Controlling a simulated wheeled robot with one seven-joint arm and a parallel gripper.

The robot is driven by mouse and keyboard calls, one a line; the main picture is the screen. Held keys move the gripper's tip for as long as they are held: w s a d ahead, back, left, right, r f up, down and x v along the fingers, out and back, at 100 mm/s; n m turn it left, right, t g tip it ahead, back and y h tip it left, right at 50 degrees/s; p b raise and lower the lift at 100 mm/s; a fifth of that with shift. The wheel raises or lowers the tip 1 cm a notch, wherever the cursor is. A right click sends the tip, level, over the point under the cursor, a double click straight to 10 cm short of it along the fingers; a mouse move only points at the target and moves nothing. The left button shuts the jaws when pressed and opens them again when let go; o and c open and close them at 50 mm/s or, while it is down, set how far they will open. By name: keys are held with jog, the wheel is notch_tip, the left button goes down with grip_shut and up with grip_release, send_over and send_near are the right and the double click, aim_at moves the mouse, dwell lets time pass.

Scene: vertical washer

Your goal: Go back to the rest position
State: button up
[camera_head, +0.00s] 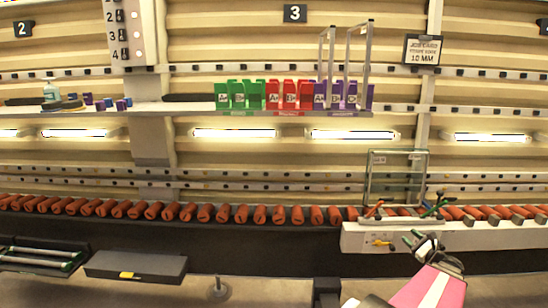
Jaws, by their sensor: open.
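My gripper (423,243) shows at the lower right, at the end of my pink and white arm. Its jaws look apart, with nothing visible between them. It appears in front of the white-edged bench (460,236) and below a glass pane (395,178) that stands upright there. I cannot tell the exact distance between the gripper and the bench.
A row of orange rollers (185,211) runs along the wall. Green (240,95), red (288,95) and purple (350,97) holders stand on the shelf (180,108); two tall frames rise from the purple ones. A dark box (135,266) is at the lower left.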

jog(key=w+a+f+n+g+y, duration=0.1)
jog(key=w+a+f+n+g, duration=0.15)
jog(key=a+n+g, duration=0.7)
jog(key=w+a+f+n+g+y, duration=0.1)
jog(key=a+f+n+g+y, duration=0.15)
jog(key=a, duration=1.35)
jog(key=s+a+f+n+g+h, duration=0.1)
jog(key=s+a+n+g+h, duration=0.2)
jog(key=a+n+h, duration=0.2)
jog(key=s+a+f+n+g+h, duration=0.1)
jog(key=s+a+n+g+h, duration=0.2)
jog(key=a+n+h, duration=0.2)
jog(key=a+n, duration=0.3)
jog(key=a, duration=0.4)
jog(key=shift+s+n, duration=0.3)
jog(key=shift+s, duration=0.1)
